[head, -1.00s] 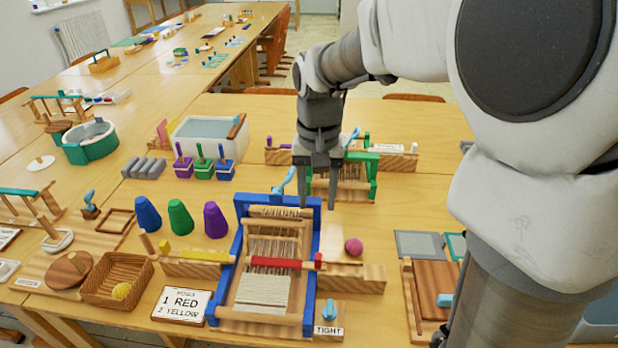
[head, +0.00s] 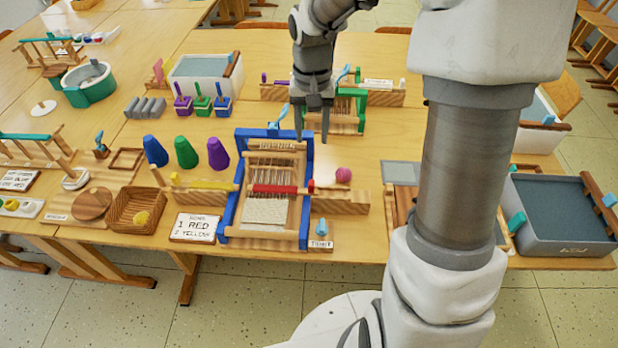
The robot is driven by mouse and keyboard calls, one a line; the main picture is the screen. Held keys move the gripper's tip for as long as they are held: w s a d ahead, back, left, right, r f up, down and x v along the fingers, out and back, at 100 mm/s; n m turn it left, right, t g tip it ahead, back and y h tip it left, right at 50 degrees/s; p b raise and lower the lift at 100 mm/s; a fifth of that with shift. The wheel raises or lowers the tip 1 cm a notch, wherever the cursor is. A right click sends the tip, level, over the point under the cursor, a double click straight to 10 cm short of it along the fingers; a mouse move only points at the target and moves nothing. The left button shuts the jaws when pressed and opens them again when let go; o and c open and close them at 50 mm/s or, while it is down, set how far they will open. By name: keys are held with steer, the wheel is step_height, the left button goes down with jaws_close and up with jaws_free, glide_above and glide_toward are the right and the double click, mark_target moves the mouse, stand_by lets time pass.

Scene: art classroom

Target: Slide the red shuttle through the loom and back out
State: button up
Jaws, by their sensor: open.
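The red shuttle (head: 275,189) lies crosswise in the blue-framed loom (head: 228,216), between its side posts. Its right end reaches the right post, by a wooden side ledge (head: 342,203). A yellow shuttle (head: 201,184) lies on the ledge left of the loom. My gripper (head: 313,136) points down, open and empty, near the loom's upper right corner. It appears above and behind the shuttle, apart from it. One finger overlaps the blue frame in the picture, so contact there cannot be told.
A sign (head: 194,228) reading 1 RED, 2 YELLOW stands left of the loom. A pink ball (head: 343,175) sits right of it. A green loom (head: 346,112) stands behind. Blue, green and purple cones (head: 187,153) stand at left. A blue knob (head: 322,228) is at front right.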

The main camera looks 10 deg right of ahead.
mark_target(312, 182)
step_height(312, 182, down, 17)
steer(key=shift+f+b, duration=0.15)
steer(key=shift+b, duration=1.1)
steer(key=shift+c, duration=0.2)
jaws_close()
steer(key=shift+d, duration=0.1)
stand_by(0.3)
